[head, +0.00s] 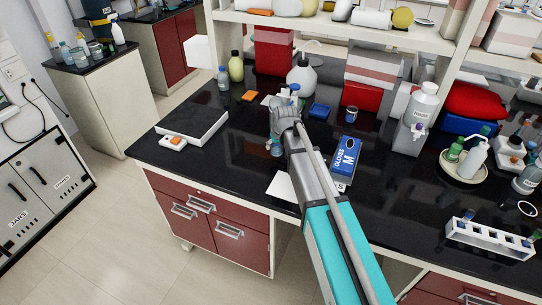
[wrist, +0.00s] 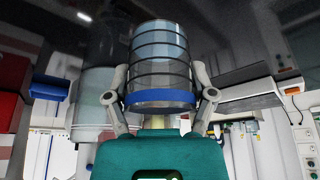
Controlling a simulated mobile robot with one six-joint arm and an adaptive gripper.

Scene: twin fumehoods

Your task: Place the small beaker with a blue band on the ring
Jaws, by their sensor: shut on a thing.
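The small clear beaker with a blue band (wrist: 161,98) stands out in the wrist view, with dark lines around its wall. My gripper (wrist: 162,95) is shut on it, one finger on each side near the band. In the head view my gripper (head: 285,110) is over the black bench, left of the blue glove box; the beaker is largely hidden there and hard to make out. A thin white ring (head: 527,202) shows at the right edge of the head view, lying on the bench beside the tube rack. I cannot tell if another ring is hidden.
A blue glove box (head: 344,162) lies right of my arm. A small banded cup (head: 351,114) stands behind it. A white tube rack (head: 490,238) and a tray with bottles (head: 463,172) are at the right. A large white bottle (head: 302,76) stands behind my gripper.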

